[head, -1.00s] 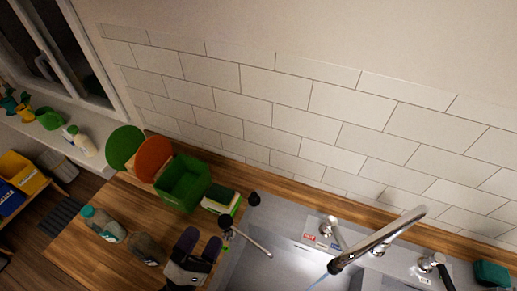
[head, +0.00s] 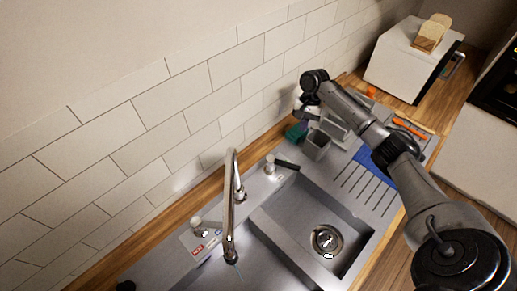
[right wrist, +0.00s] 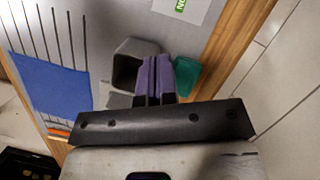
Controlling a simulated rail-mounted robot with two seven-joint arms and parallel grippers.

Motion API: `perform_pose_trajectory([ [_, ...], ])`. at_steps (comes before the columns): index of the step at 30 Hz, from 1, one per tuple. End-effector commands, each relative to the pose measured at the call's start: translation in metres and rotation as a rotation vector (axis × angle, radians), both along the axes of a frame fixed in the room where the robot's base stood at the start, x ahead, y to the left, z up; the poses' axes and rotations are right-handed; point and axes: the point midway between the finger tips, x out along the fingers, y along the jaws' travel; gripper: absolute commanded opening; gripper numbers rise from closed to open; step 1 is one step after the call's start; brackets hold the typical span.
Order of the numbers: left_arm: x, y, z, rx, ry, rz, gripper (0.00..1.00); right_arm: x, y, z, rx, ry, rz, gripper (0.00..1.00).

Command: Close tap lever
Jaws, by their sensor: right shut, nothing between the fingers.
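The chrome faucet (head: 230,200) rises in the middle of the head view, with a thin bluish stream below its spout. A tap lever with a black handle (head: 287,164) stands on the sink deck to its right. A second tap fitting (head: 197,228) stands to its left, beside a red label. My right gripper (head: 303,119) is beyond the black-handled lever, to its upper right and apart from it. In the right wrist view its purple fingers (right wrist: 155,78) are shut and empty, beside a grey container. The left gripper is out of view.
The grey container (head: 317,145) and a green block (head: 296,132) stand close by my right gripper. A blue mat (head: 375,168) lies on the ribbed drainboard. A toaster (head: 410,60) stands at the back right. The tiled wall runs behind the sink; the right basin (head: 300,225) is empty.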

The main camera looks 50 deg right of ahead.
Motion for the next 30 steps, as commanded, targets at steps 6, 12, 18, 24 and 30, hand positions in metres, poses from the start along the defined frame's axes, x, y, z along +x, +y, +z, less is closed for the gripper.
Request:
perform_pose_trajectory([
  [6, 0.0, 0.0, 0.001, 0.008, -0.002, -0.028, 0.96, -0.003, 0.005, -0.019, -0.003, 0.009, -0.02, 0.0],
  [12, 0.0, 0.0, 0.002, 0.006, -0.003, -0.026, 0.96, -0.007, 0.015, -0.054, -0.002, 0.009, -0.018, 0.0],
  [18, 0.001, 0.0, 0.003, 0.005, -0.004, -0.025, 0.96, -0.01, 0.025, -0.09, -0.002, 0.008, -0.02, 0.0],
  [24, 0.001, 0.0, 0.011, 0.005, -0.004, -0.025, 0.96, -0.019, 0.044, -0.099, -0.003, 0.006, -0.015, 0.0],
  [30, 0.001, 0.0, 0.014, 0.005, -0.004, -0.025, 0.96, -0.024, 0.058, -0.103, -0.004, 0.005, -0.016, 0.0],
])
